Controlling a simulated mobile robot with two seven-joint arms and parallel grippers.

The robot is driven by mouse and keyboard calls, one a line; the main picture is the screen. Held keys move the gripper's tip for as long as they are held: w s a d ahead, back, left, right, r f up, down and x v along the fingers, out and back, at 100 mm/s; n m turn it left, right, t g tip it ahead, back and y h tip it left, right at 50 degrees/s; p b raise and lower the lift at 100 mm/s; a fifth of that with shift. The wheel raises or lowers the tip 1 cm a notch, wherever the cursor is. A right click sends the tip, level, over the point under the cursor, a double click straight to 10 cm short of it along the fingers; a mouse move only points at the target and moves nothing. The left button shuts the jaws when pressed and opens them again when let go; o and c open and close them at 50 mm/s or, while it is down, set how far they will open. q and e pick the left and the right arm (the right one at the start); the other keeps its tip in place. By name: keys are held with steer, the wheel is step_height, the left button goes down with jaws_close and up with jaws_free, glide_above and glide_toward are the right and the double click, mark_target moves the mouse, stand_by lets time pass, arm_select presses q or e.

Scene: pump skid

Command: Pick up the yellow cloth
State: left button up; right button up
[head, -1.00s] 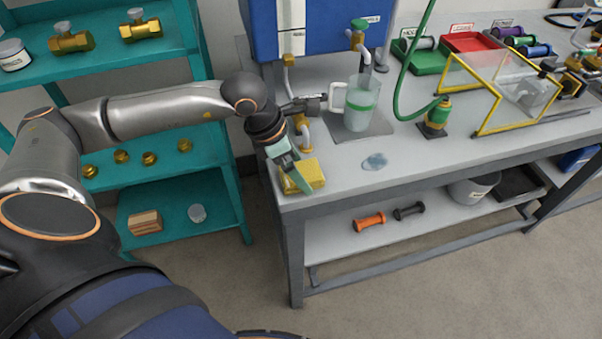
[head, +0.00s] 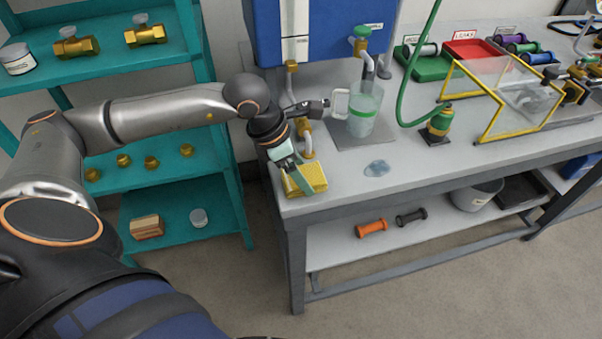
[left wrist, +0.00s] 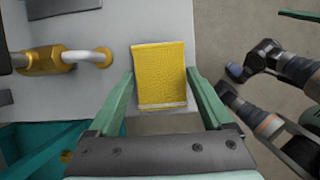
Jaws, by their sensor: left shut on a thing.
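The yellow cloth (head: 316,177) is a folded, textured pad at the front left corner of the grey bench. It also shows in the left wrist view (left wrist: 160,75), with a pale strip along its near edge. My left gripper (head: 298,181) points down at the cloth.
A brass-and-white pipe (head: 307,140) rises close behind my left gripper. A clear jug (head: 364,112) with a green band stands to the right, and a bluish puddle (head: 377,168) lies on the bench (head: 420,160). Teal shelves (head: 180,184) stand left of the bench.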

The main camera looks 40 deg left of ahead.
arm_select(q)
step_height(320, 180, up, 2)
steer(key=shift+r, duration=0.2)
steer(key=s+d+r, duration=0.5)
steer(key=d+r, duration=0.5)
steer(key=d, duration=0.3)
steer(key=shift+s, duration=0.15)
steer(key=o, duration=0.7)
steer(key=c, duration=0.5)
steer(key=shift+f, duration=0.1)
steer(key=shift+c, duration=0.2)
